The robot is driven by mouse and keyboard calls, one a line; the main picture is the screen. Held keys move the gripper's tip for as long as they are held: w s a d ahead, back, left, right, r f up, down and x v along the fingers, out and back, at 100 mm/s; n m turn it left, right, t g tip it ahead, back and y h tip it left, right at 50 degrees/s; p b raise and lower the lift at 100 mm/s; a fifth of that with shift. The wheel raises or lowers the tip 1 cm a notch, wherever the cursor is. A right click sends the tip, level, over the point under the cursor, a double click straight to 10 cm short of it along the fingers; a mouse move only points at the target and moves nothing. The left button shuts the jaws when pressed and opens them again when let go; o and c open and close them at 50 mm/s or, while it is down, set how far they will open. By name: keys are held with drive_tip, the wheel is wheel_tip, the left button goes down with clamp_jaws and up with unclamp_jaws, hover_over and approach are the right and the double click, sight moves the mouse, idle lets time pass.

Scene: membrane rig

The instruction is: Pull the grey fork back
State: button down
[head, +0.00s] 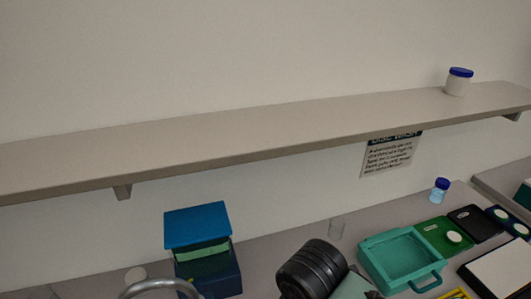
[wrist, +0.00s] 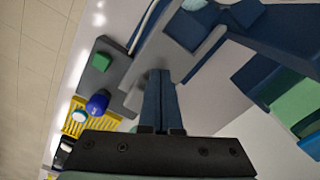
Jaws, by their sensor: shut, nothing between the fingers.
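My gripper (wrist: 160,74) shows in the wrist view with its two dark blue fingers together and nothing between them. A grey piece (wrist: 98,75) with a green block (wrist: 103,62) on it lies left of the fingertips. I cannot tell whether this grey piece is the fork or part of it. More grey shows close beside the fingers, partly hidden by them. I cannot make out a fork for certain in the head view, and my gripper does not show there.
In the wrist view, a blue-topped object (wrist: 97,104) and a yellow rack (wrist: 76,118) lie at left.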

drive_tip(key=shift+s+a, duration=0.1)
drive_tip(key=shift+a, duration=0.3)
wheel_tip(320, 180, up, 8)
drive_tip(key=p, duration=0.8)
